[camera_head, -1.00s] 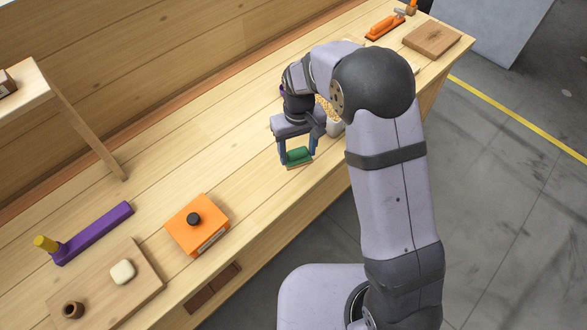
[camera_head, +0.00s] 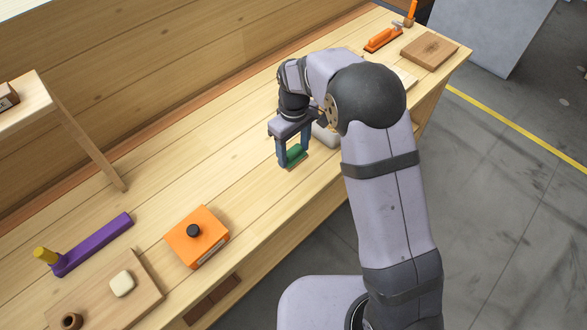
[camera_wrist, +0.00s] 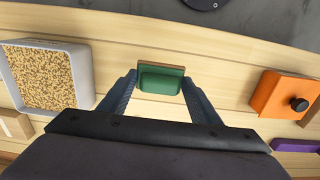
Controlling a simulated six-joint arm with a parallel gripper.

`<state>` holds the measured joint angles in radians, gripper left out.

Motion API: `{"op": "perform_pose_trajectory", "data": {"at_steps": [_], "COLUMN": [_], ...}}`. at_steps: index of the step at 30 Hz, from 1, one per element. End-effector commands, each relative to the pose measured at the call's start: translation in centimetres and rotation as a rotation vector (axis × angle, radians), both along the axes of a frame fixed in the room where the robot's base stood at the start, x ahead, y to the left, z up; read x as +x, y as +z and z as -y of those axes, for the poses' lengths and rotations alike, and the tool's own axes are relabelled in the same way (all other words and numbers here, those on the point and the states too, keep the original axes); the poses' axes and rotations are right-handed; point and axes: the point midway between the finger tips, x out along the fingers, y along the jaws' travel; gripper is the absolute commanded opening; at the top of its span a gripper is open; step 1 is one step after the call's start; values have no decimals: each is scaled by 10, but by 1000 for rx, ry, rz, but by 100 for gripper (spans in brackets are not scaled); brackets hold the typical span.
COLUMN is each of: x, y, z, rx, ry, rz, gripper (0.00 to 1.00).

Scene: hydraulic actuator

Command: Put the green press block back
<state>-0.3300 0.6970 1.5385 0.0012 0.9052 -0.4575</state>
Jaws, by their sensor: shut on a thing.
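The green press block (camera_head: 295,154) is held between the two fingers of my gripper (camera_head: 293,158), near the front edge of the workbench. In the wrist view the green block (camera_wrist: 160,80) sits between the fingertips, with a thin brown board along its far side. My gripper (camera_wrist: 160,88) is shut on it. I cannot tell whether the block touches the bench.
An orange box with a black knob (camera_head: 197,236) stands left of my gripper. A purple bar with a yellow end (camera_head: 92,245) lies farther left. A grey bin of grains (camera_wrist: 45,75) shows in the wrist view. A wooden board (camera_head: 429,50) lies at the far right. Bare bench lies between box and gripper.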

Motion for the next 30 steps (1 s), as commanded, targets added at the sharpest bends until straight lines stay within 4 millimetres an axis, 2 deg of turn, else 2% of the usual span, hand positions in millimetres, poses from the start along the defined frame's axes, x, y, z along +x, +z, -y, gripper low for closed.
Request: {"op": "perform_pose_trajectory", "data": {"at_steps": [7, 16, 24, 30], "x": [-1, 0, 0, 0], "y": [-35, -46, -74, -80], "z": [0, 0, 0, 0], "rx": [-1, 0, -1, 1], "ry": [-1, -1, -2, -2], "rz": [-2, 0, -2, 1], "gripper": [40, 40, 40, 40]}}
